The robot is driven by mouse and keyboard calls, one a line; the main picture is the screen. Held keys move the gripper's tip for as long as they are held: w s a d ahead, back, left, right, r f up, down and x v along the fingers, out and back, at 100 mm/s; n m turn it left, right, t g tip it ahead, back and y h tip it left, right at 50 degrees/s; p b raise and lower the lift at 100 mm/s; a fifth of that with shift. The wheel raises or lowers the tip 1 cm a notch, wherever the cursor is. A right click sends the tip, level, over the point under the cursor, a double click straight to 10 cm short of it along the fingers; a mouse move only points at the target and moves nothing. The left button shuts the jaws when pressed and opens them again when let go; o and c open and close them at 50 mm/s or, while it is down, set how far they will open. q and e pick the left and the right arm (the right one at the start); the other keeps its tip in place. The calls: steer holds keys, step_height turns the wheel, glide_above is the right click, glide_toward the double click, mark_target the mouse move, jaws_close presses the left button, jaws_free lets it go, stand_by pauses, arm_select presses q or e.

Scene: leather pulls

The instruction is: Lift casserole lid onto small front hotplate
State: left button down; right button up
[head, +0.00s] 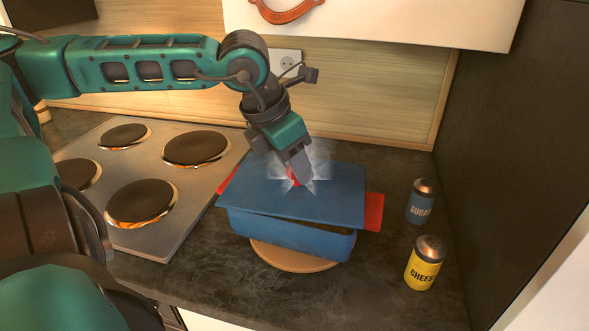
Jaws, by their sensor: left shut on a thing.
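The blue casserole lid (335,187) is a flat rectangular plate over the blue casserole (290,238). A dark gap shows between the lid and the front wall, and the lid sits slightly askew. My left gripper (297,178) points down at the lid's middle and is shut on its red knob (291,177), mostly hidden by the fingers. The small front hotplate (78,173) is at the left of the steel hob, close to my arm, and nothing stands on it. My right gripper is not in view.
The hob (165,237) also has a large front hotplate (141,201) and two rear ones, all bare. The casserole stands on a round wooden board (292,261). A sugar shaker (421,203) and a yellow cheese shaker (425,264) stand right of it.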

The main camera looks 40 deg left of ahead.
arm_select(q)
step_height(320, 180, up, 19)
steer(key=p, duration=0.1)
stand_by(0.3)
